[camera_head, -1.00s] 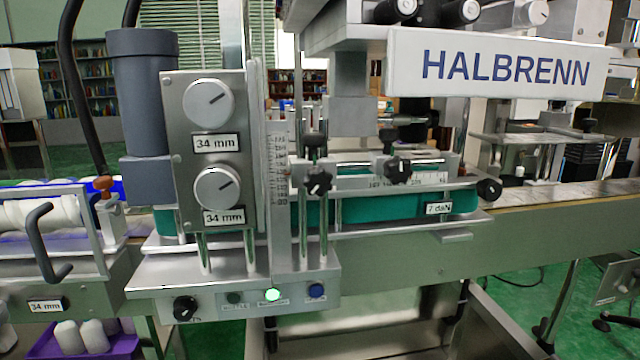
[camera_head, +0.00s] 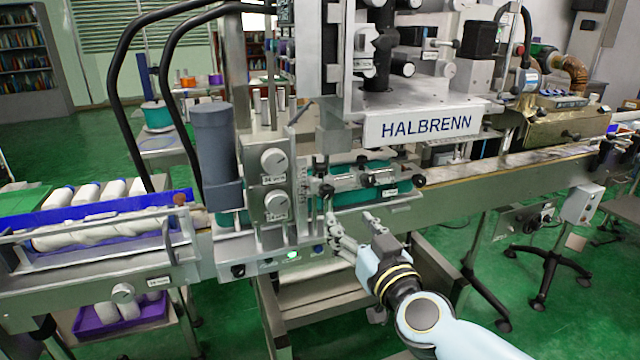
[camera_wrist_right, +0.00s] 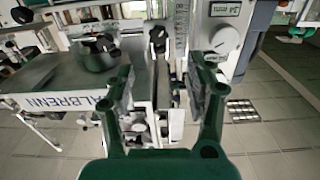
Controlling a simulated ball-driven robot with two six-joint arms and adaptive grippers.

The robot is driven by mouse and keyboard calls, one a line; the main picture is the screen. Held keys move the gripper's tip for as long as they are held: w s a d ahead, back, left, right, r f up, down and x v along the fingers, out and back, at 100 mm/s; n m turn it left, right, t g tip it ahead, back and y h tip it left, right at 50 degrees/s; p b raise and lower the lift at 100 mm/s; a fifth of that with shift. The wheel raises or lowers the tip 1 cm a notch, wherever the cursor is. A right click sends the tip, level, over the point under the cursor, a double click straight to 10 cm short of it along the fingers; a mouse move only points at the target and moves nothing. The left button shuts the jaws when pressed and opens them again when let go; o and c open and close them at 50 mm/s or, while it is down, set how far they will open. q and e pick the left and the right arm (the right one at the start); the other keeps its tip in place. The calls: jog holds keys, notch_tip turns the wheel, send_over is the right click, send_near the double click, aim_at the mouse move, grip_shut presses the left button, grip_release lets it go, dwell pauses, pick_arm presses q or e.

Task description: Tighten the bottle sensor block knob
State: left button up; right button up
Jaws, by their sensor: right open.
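Several black knobs sit on the sensor and rail fittings in the middle of the machine; I cannot tell which one belongs to the bottle sensor block. One black knob (camera_head: 327,191) is on the posts beside the upright scale. Another knob (camera_head: 367,180) is to its right, and a third (camera_head: 418,180) is at the rail's right end. My right gripper (camera_head: 349,218) is open and empty, just below and in front of these knobs, apart from them. In the right wrist view, the gripper (camera_wrist_right: 168,78) has its fingers spread, with a black knob (camera_wrist_right: 158,38) beyond them. My left gripper is not in view.
A steel plate with two grey dials (camera_head: 275,161) stands left of the knobs. The white HALBRENN cover (camera_head: 425,125) overhangs on the right. Below is a button panel with a lit green button (camera_head: 292,254). A blue tray of white bottles (camera_head: 100,195) lies left.

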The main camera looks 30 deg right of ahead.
aim_at(328, 193)
jog(key=b+x, duration=0.1)
jog(key=x, duration=0.9)
jog(key=shift+w+d, duration=0.2)
jog(key=shift+w, duration=0.4)
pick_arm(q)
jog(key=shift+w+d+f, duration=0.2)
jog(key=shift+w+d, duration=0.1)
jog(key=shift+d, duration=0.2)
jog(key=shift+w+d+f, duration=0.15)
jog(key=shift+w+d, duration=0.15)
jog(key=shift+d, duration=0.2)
pick_arm(e)
jog(key=shift+c, duration=0.9)
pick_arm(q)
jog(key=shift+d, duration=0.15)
pick_arm(e)
grip_shut()
